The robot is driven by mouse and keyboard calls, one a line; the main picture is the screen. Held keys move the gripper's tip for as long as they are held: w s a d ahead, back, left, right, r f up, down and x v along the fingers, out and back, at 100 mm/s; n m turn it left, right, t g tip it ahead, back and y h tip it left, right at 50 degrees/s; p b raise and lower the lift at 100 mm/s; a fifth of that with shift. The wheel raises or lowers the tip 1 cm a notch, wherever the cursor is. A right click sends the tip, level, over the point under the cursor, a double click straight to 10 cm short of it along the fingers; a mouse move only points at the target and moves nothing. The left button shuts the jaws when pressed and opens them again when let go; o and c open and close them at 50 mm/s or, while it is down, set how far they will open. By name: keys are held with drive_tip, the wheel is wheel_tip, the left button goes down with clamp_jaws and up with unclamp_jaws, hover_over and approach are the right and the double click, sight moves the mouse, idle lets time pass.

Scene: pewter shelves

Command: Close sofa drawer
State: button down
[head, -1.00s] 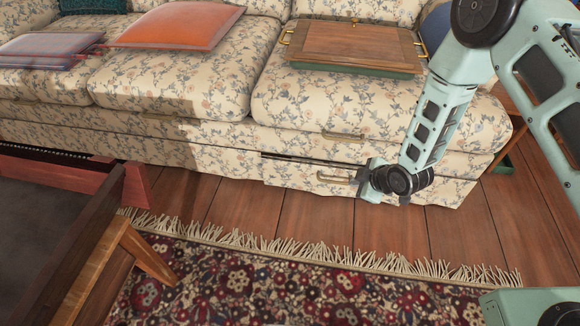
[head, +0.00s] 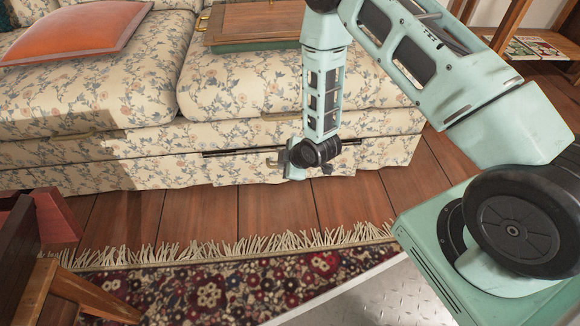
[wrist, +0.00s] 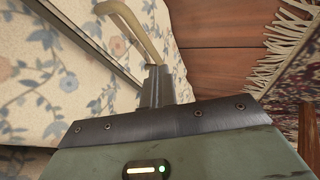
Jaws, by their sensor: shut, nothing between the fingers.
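The sofa drawer (head: 232,171) is the floral panel low in the sofa's front. A narrow dark gap runs along its top edge, so it stands slightly open. My gripper (head: 283,158) is at the drawer front, close beside its brass handle (head: 270,163). In the wrist view the handle (wrist: 130,24) curves down to the tips of my gripper (wrist: 156,84), which are shut with nothing between them. Whether the fingertips touch the handle or the panel is hard to tell. My arm hides part of the drawer's right side.
The floral sofa (head: 150,80) holds an orange cushion (head: 75,32) and a wooden tray (head: 255,25). A fringed rug (head: 230,290) lies in front. Wooden furniture (head: 40,260) stands at the left. Bare wood floor (head: 220,210) lies between sofa and rug.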

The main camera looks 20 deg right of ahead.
sight(278, 150)
drive_tip(key=w, duration=0.1)
drive_tip(key=w+b, duration=0.1)
drive_tip(key=w+f+b, duration=0.1)
drive_tip(key=shift+w+d, duration=0.25)
drive_tip(key=shift+d, duration=0.15)
drive_tip(key=shift+w+d+r, duration=0.1)
drive_tip(key=shift+w+d, duration=0.05)
drive_tip(key=shift+w, duration=0.3)
drive_tip(key=shift+w, duration=0.2)
drive_tip(key=shift+w+d+r+p, duration=0.1)
drive_tip(key=shift+w+d+p, duration=0.15)
drive_tip(key=shift+w, duration=0.35)
drive_tip(key=shift+w+d+p, duration=0.15)
drive_tip(key=shift+w+d, duration=0.05)
drive_tip(key=shift+w, duration=0.35)
drive_tip(key=shift+s, duration=0.1)
